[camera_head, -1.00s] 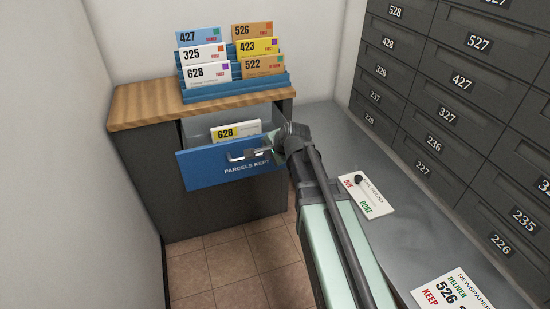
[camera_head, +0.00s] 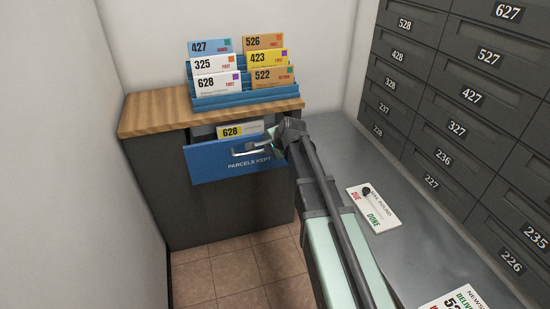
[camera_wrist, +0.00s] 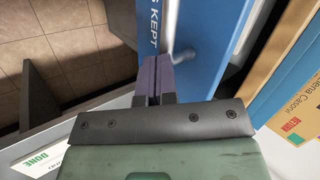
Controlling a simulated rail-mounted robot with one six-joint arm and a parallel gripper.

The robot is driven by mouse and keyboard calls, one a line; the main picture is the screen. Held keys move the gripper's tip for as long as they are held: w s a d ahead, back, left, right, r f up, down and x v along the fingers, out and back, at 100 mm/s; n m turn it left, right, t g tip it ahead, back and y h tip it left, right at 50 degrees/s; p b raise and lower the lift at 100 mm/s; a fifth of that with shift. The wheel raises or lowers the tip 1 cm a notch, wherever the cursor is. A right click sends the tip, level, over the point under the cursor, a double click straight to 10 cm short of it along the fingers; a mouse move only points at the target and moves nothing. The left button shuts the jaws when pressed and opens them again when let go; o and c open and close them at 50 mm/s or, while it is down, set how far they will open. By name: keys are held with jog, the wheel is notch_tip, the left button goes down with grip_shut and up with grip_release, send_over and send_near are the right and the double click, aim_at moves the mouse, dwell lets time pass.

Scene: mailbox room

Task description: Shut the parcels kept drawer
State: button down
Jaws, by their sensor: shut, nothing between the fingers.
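The blue parcels kept drawer (camera_head: 232,165) is partly open in the dark cabinet under the wooden top. A parcel with a yellow 628 label (camera_head: 231,131) stands inside it. The drawer's metal handle (camera_head: 250,148) is on its front. My gripper (camera_head: 274,146) is at the right part of the drawer front, by the handle's right end. In the wrist view my shut fingers (camera_wrist: 156,72) point at the blue front (camera_wrist: 195,35), close to a blurred handle (camera_wrist: 184,58). I cannot tell whether they touch it. Nothing is held.
A blue rack (camera_head: 245,99) of numbered letters stands on the wooden top (camera_head: 150,111). A grey counter (camera_head: 345,150) with a due/done board (camera_head: 372,206) runs along the right, below numbered mailboxes (camera_head: 440,110). The tiled floor (camera_head: 245,270) before the cabinet is clear.

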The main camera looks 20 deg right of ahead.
jog(key=w, duration=1.2)
jog(key=shift+w, duration=0.1)
jog(key=shift+r, duration=0.1)
jog(key=s, duration=0.1)
jog(key=s+p, duration=0.1)
jog(key=s+d+r, duration=0.1)
jog(key=shift+s+r, duration=0.1)
jog(key=shift+s, duration=0.2)
jog(key=p+v, duration=0.8)
jog(key=v, duration=0.2)
jog(key=shift+s+d, duration=0.15)
jog(key=shift+s, duration=0.05)
